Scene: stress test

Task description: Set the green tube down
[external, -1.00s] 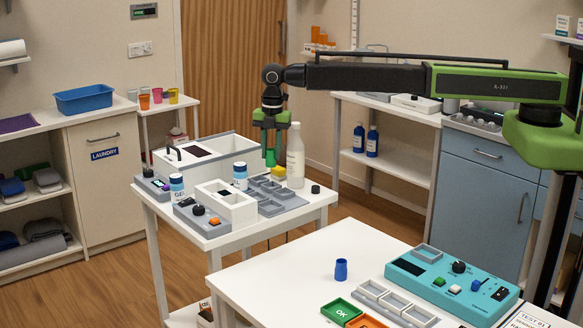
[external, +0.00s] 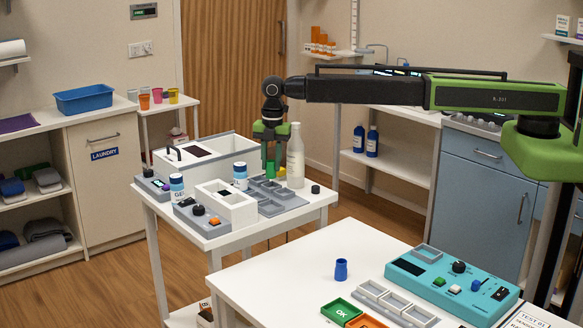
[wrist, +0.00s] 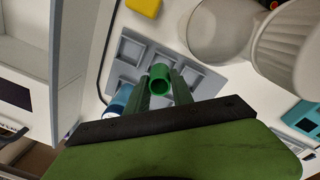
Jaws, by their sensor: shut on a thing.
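My gripper (external: 270,160) is above the far part of the white cart, pointing down. Its jaws are shut on the green tube (external: 270,170), which shows low between the fingers. In the wrist view the green tube (wrist: 160,80) shows its round open end between the fingertips. It is over the grey compartment tray (wrist: 185,86), close to its compartments. I cannot tell whether the tube touches the tray. The tray also shows in the external view (external: 288,204).
A white bottle (external: 295,160) stands close to the right of my gripper. A yellow block (wrist: 145,6) lies beyond the tray. A blue-and-white bottle (external: 240,177) and a white box (external: 226,207) stand left of the tray. A small black knob (external: 315,189) is at the right.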

